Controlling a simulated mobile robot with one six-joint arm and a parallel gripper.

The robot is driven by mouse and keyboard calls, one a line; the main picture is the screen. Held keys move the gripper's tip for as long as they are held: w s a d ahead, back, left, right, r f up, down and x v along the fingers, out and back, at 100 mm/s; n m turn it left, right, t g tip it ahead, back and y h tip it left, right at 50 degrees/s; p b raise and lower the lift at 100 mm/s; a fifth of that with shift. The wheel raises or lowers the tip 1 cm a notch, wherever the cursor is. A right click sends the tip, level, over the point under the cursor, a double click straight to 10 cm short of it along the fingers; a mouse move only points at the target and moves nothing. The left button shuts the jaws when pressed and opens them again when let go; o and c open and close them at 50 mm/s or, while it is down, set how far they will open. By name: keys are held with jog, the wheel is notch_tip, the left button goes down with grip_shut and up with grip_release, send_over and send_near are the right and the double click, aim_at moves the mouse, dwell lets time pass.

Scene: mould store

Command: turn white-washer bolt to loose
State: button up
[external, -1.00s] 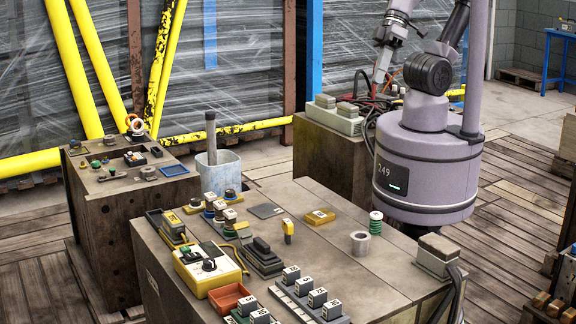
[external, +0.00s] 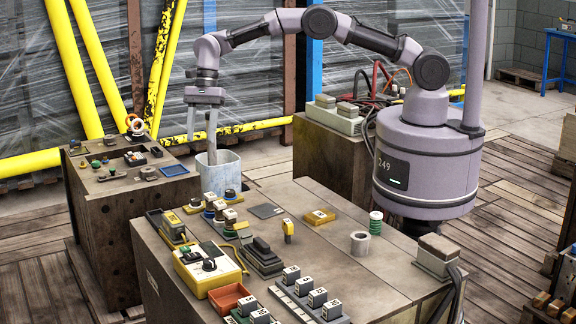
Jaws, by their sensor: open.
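My gripper (external: 201,122) hangs fingers down with its jaws apart and empty. Whether a finger touches the handle cannot be told. I cannot pick out a white-washer bolt for sure. A group of small dark-topped posts with coloured and pale rings (external: 230,195) stands at the back left of the front bench (external: 345,255), below and right of my gripper. Other small parts (external: 96,164) sit on the left block, too small to identify.
A yellow control box (external: 208,268), an orange-red tray (external: 229,298) and numbered blocks (external: 304,287) crowd the bench's front left. A green coil (external: 376,222) and a grey ring (external: 360,243) stand at its right. The bench's right middle is fairly clear.

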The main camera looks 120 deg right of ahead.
aim_at(195, 198)
jog(key=b+x, duration=0.6)
jog(key=x, duration=1.1)
jog(key=shift+f, duration=0.25)
jog(key=shift+w, duration=0.1)
grip_shut()
jog(key=shift+f+n+b, duration=0.25)
jog(key=shift+n+b, duration=0.25)
jog(key=shift+b, duration=0.65)
jog(key=shift+r+n+g, duration=0.3)
